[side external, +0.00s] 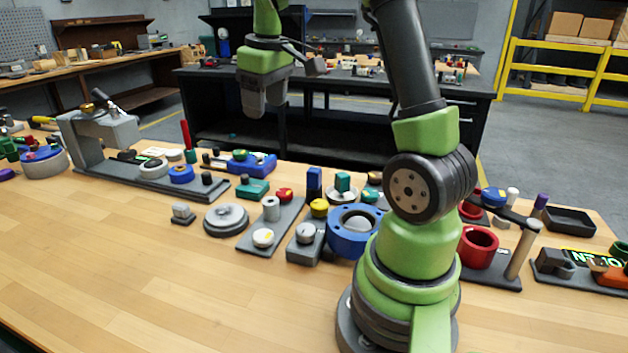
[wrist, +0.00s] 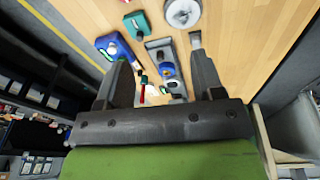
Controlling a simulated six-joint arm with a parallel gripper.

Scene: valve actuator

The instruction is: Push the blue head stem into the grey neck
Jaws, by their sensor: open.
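My gripper (side external: 264,100) hangs high above the back of the bench, fingers pointing down and apart. In the wrist view my gripper (wrist: 160,58) is open, with nothing between its fingers. I cannot tell for sure which part is the blue head stem. A blue round piece (side external: 181,174) sits on a long grey plate and also shows in the wrist view (wrist: 168,70). A blue block (side external: 314,182) stands upright near the middle. The grey neck is not certain either; a grey cylinder (side external: 271,208) stands on a grey plate, apart from my gripper.
A blue flanged body (side external: 353,232) stands beside my base. A round grey disc (side external: 226,220) lies nearby. A red handle (side external: 187,135) stands upright behind the long plate. A red cup (side external: 477,246) stands at the right. The bench's front left is clear.

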